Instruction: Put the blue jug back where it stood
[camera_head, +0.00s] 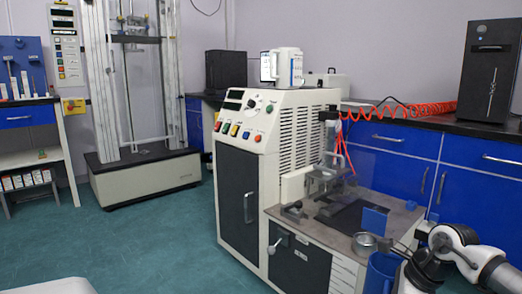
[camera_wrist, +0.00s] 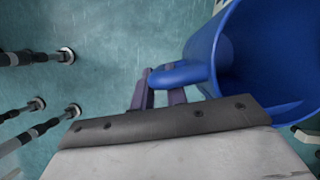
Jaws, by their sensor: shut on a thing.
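The blue jug (camera_head: 380,272) is at the lower right of the head view, in front of the rheometer's side table and partly cut off by the frame. In the wrist view the jug (camera_wrist: 272,50) is large at the upper right, lying at a slant in the picture with its open mouth showing. My gripper (camera_wrist: 160,82) is shut on the jug's handle (camera_wrist: 185,73), one finger on each side of it. Teal floor shows beyond the fingers. In the head view my wrist hides part of the jug's right side.
The rheometer's table (camera_head: 330,235) carries a metal cup (camera_head: 365,243) and an upright blue block (camera_head: 375,220) close to the jug. Blue cabinets (camera_head: 393,165) stand behind. Several dark rods with round feet (camera_wrist: 66,55) show at the left of the wrist view. Open floor (camera_head: 150,245) lies left.

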